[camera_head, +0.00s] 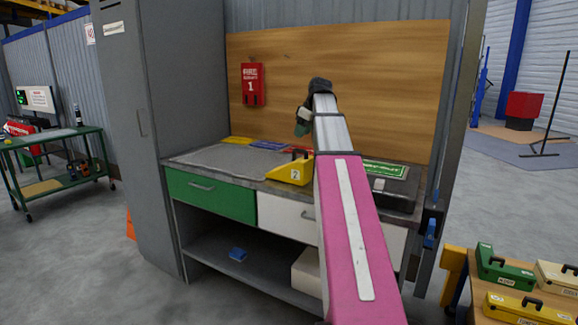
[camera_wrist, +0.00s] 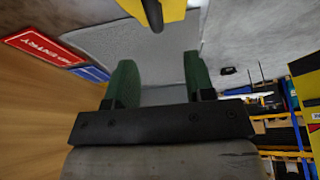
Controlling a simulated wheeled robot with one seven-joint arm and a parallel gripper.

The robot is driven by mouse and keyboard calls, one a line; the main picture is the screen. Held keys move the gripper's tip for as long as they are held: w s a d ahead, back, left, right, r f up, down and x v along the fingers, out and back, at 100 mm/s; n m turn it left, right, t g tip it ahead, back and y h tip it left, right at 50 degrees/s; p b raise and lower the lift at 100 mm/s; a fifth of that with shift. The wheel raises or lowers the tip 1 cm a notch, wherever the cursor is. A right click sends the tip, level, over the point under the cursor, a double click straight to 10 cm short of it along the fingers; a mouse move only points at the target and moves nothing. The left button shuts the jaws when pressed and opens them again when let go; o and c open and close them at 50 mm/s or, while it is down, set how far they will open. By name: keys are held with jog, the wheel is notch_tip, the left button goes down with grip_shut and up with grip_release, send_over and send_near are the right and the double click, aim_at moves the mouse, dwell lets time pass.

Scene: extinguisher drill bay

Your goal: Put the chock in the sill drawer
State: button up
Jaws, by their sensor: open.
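A yellow wedge-shaped block with a black handle and a number 2 (camera_head: 291,172), which looks like the chock, sits at the front edge of the bench top. Part of it also shows at the top of the wrist view (camera_wrist: 172,12). Below the bench top are a green-fronted drawer (camera_head: 212,196) on the left and a white-fronted drawer (camera_head: 283,214) on the right. Both look shut, and I cannot tell which is the sill drawer. My gripper (camera_wrist: 160,80) is open and empty, with green fingers. It is above the bench top, apart from the block.
The bench top (camera_head: 207,160) carries flat signs, including a red one (camera_wrist: 45,48), at the back. A dark case (camera_head: 385,184) lies on the right. A blue object (camera_head: 237,254) and a pale box (camera_head: 307,270) are on the lower shelf. A tall grey cabinet (camera_head: 150,150) bounds the left.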

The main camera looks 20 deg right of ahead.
aim_at(293, 151)
jog(key=shift+w, duration=0.4)
jog(key=shift+w+f, duration=0.2)
jog(key=x, duration=0.5)
jog(key=shift+s+x, duration=0.15)
jog(key=shift+x, duration=1.2)
jog(key=shift+s+x, duration=0.1)
jog(key=shift+x, duration=1.25)
grip_shut()
